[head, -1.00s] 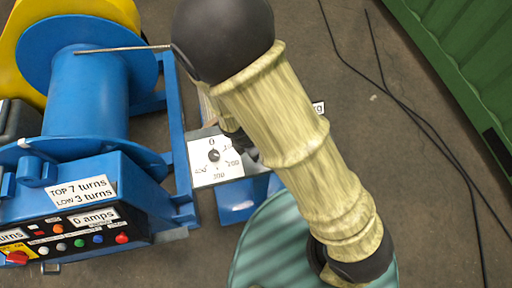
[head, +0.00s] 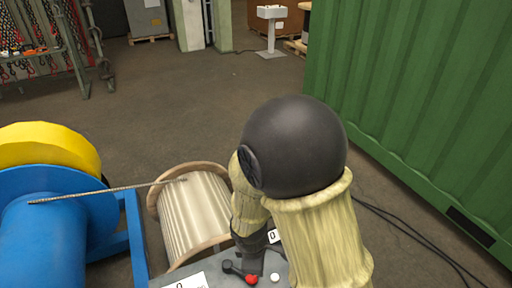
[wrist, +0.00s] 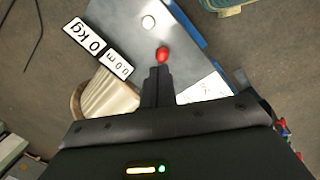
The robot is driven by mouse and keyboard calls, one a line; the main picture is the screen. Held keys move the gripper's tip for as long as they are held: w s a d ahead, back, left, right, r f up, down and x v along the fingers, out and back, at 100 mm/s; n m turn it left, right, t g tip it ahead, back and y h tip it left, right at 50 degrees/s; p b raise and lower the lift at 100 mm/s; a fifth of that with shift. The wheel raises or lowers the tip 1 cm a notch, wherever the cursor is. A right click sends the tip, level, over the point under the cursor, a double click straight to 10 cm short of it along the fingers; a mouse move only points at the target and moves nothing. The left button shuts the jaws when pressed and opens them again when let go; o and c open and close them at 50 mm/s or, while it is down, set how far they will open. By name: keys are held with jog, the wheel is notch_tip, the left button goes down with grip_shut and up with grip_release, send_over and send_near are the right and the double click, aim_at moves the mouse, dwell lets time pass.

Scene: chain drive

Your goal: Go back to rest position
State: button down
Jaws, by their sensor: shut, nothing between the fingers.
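My gripper (wrist: 157,84) is shut and empty in the wrist view, its two dark fingers together. The fingertips point at a red knob (wrist: 162,54) on a grey panel; whether they touch it cannot be told. In the head view the red knob (head: 252,280) shows at the bottom edge, beside a white button (head: 275,277). My arm, with a dark round joint and pale yellowish covers, rises over the panel and hides part of it. The fingertips are not clear in the head view.
A wooden-rimmed drum (head: 195,215) stands left of my arm, with a rope running to a blue reel (head: 50,235). A green container (head: 420,110) is at the right. Black cables (head: 400,230) lie on the floor. Open floor (head: 190,110) lies behind the drum.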

jog(key=d+r+m+t+y, duration=0.1)
jog(key=d+r+m, duration=0.9)
jog(key=d+m, duration=0.5)
jog(key=shift+s+m, duration=0.3)
jog(key=shift+m, duration=0.6)
